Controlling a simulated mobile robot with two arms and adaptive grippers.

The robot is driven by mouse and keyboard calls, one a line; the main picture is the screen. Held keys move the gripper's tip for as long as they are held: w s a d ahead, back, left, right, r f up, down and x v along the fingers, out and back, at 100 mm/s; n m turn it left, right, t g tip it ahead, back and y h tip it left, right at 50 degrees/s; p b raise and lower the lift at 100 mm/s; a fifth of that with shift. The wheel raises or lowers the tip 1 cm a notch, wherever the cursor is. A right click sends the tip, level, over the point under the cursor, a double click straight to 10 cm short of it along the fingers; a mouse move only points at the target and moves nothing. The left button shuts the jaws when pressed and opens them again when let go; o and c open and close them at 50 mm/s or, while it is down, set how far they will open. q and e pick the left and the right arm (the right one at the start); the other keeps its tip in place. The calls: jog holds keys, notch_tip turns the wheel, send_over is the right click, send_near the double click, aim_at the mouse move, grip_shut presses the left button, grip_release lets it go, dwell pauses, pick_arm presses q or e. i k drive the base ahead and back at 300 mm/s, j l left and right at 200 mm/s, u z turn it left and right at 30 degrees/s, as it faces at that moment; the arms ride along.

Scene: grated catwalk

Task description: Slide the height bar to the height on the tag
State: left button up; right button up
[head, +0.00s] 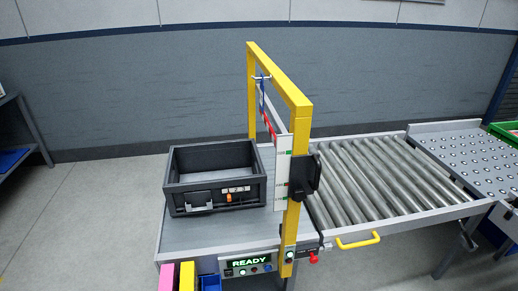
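A yellow gate frame (276,72) stands over the conveyor line. The height bar (271,124), partly red, runs between its two posts, below the top beam. A white scale plate (282,172) with green and red marks is on the near post; its figures are too small to read. A black slider block (304,177) sits on the near post beside the scale. A small blue-and-white piece (262,86) hangs under the top beam; I cannot tell whether it is the tag. Neither of my grippers is in view.
A dark grey crate (215,154) with small labels and an orange piece on its front stands on the grey deck left of the gate. Rollers (375,184) lie to the right. A lit READY panel (249,262), a red knob (313,257) and a yellow handle (358,241) are along the front.

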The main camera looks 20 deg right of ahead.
aim_at(305, 170)
jog(key=j+z, duration=0.1)
jog(key=z, duration=0.3)
jog(key=i+j+z, duration=0.15)
jog(key=z, duration=0.3)
jog(key=j+z, duration=0.1)
jog(key=z, duration=0.3)
jog(key=j+z, duration=0.35)
jog(key=j, duration=0.5)
jog(key=j+z, duration=0.35)
jog(key=j, duration=1.05)
